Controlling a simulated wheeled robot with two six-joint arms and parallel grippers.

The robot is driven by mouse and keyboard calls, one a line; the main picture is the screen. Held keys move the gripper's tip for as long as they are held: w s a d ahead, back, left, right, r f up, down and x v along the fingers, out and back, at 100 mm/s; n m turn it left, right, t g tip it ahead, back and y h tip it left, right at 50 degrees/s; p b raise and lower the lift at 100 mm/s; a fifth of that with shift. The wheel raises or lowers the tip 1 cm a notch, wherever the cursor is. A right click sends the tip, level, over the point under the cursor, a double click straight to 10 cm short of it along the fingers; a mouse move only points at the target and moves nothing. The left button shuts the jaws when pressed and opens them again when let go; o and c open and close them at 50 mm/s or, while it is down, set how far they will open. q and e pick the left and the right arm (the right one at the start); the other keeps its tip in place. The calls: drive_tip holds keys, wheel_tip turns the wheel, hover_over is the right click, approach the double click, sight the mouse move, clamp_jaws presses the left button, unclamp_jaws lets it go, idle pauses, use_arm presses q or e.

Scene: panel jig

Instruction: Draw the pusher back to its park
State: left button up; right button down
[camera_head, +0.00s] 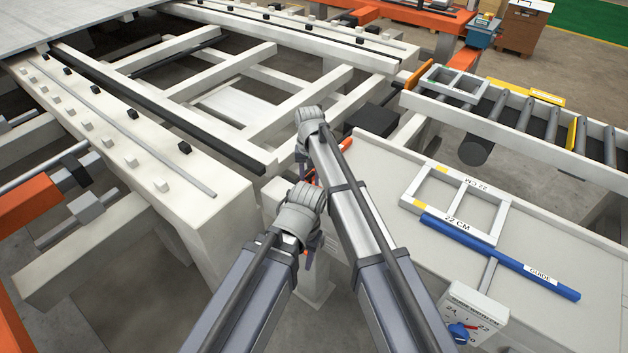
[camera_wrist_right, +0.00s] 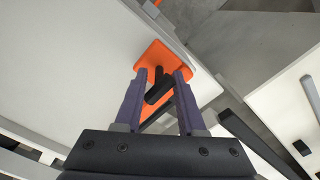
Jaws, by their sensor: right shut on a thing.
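The pusher shows in the right wrist view as an orange plate (camera_wrist_right: 190,62) with a dark bar-shaped handle (camera_wrist_right: 157,92). My right gripper (camera_wrist_right: 161,74) is shut on that handle, with one purple finger on each side. In the head view my right wrist hides most of the pusher; a small orange part (camera_head: 346,143) shows beside it. My left gripper (camera_head: 308,260) hangs below its wrist in the head view, close to the right arm. Its fingers are mostly hidden and I cannot tell if they are apart.
A pale table (camera_head: 380,160) at right carries a white frame panel (camera_head: 455,200) and a blue guide bar (camera_head: 500,257). A guide-width dial box (camera_head: 468,315) stands in front. A roller conveyor (camera_head: 530,125) lies behind. A white slatted jig bed (camera_head: 230,100) fills the left.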

drive_tip(key=shift+w+a, duration=0.2)
drive_tip(key=c, duration=0.8)
unclamp_jaws()
drive_tip(key=shift+r, duration=0.15)
wheel_tip(320, 180, up, 8)
drive_tip(key=p, duration=0.8)
drive_tip(key=shift+f, duration=0.2)
drive_tip(key=s+d+n, duration=0.1)
drive_tip(key=s+d, duration=0.2)
drive_tip(key=s, duration=0.6)
drive_tip(key=s+d+n, duration=0.1)
drive_tip(key=s+d, duration=0.3)
drive_tip(key=s, duration=0.6)
drive_tip(key=s+d+n+h, duration=0.1)
drive_tip(key=s+d, duration=0.3)
drive_tip(key=s, duration=0.5)
drive_tip(key=shift+s+d, duration=0.15)
drive_tip(key=shift+s, duration=0.1)
